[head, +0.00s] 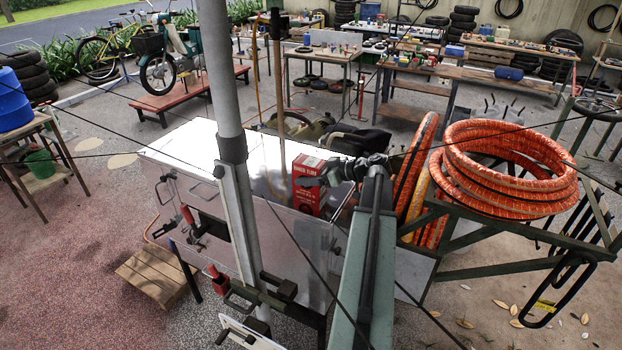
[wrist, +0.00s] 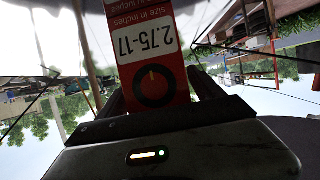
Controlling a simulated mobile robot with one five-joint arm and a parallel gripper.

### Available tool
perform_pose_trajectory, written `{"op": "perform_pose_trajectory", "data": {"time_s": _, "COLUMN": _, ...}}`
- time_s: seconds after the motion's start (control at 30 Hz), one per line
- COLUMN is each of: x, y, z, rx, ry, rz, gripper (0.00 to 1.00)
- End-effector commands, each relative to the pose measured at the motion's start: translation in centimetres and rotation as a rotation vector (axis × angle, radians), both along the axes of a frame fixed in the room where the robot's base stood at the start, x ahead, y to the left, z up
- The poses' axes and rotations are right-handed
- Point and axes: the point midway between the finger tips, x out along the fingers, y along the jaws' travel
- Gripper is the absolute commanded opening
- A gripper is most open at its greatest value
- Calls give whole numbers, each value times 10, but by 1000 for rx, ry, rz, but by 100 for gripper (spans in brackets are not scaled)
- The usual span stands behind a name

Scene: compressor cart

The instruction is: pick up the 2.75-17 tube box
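The 2.75-17 tube box (head: 308,180) is a red and white carton at the right end of the metal-topped cart (head: 195,145) in the head view. In the wrist view, the box (wrist: 150,40) shows an upside-down "2.75-17" label and a dark tyre-ring picture. My gripper (wrist: 158,92) has one dark finger on each side of the box, close against it, and appears shut on it. In the head view, my gripper (head: 325,175) is at the box's right side. I cannot tell whether the box's bottom touches the cart top.
A coil of orange hose (head: 505,170) lies on a green frame right of my arm. Dark machinery (head: 300,125) stands behind the box. A wooden step (head: 158,275) is at the cart's left front. Workbenches stand further back.

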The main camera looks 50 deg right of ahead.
Motion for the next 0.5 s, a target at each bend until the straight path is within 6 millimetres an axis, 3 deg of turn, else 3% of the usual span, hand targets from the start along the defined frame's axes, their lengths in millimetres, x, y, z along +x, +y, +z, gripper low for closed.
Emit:
{"op": "perform_pose_trajectory", "data": {"time_s": 0.03, "x": 0, "y": 0, "z": 0, "rx": 0, "ry": 0, "rz": 0, "gripper": 60}}
{"op": "perform_pose_trajectory", "data": {"time_s": 0.23, "x": 0, "y": 0, "z": 0, "rx": 0, "ry": 0, "rz": 0, "gripper": 4}}
{"op": "perform_pose_trajectory", "data": {"time_s": 0.27, "x": 0, "y": 0, "z": 1, "rx": 0, "ry": -1, "rz": 0, "gripper": 0}}
{"op": "perform_pose_trajectory", "data": {"time_s": 0.5, "x": -1, "y": 0, "z": 1, "rx": 0, "ry": -1, "rz": 0, "gripper": 0}}
